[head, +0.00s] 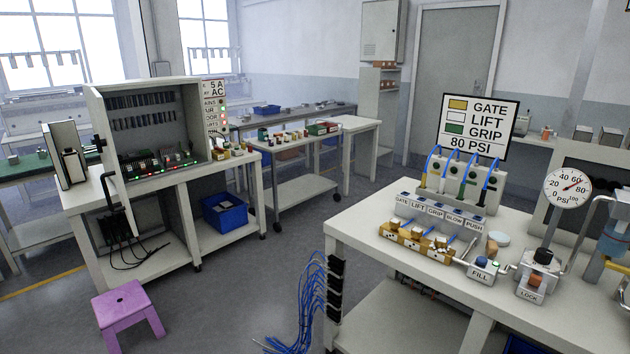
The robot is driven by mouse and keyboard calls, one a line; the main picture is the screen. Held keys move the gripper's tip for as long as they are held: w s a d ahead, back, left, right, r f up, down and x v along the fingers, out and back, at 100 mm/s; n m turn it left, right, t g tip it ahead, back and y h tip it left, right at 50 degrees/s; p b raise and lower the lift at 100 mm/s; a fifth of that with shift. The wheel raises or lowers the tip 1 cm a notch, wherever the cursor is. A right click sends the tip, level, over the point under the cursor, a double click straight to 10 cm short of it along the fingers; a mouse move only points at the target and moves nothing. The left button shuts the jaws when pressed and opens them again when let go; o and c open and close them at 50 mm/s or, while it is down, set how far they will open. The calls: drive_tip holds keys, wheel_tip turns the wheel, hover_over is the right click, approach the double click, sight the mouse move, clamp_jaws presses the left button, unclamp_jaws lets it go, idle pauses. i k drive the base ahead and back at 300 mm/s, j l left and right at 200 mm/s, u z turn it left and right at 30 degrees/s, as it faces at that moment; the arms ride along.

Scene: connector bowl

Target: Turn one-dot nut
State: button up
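My gripper is not in this view. I cannot make out a nut marked with one dot; any dots are too small to tell. A grey valve manifold (460,186) with blue tubes stands behind the blocks. A sign (478,127) above it reads GATE, LIFT, GRIP, 80 PSI.
A pressure gauge (567,187), a FILL unit (482,270) and a LOCK unit (531,285) occupy the bench's right side. Blue tubes (308,305) hang at its left end. A purple stool (128,307) stands near an open cabinet (150,125) at left.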

sight(440, 242)
drive_tip(key=i+z, duration=0.25)
drive_tip(key=i, duration=0.45)
drive_tip(key=i+j+z, duration=0.25)
drive_tip(key=i, duration=0.45)
drive_tip(key=j+z, duration=0.25)
drive_tip(key=j, duration=0.15)
drive_tip(key=j+z, duration=0.25)
drive_tip(key=j, duration=0.2)
drive_tip(key=i, duration=0.05)
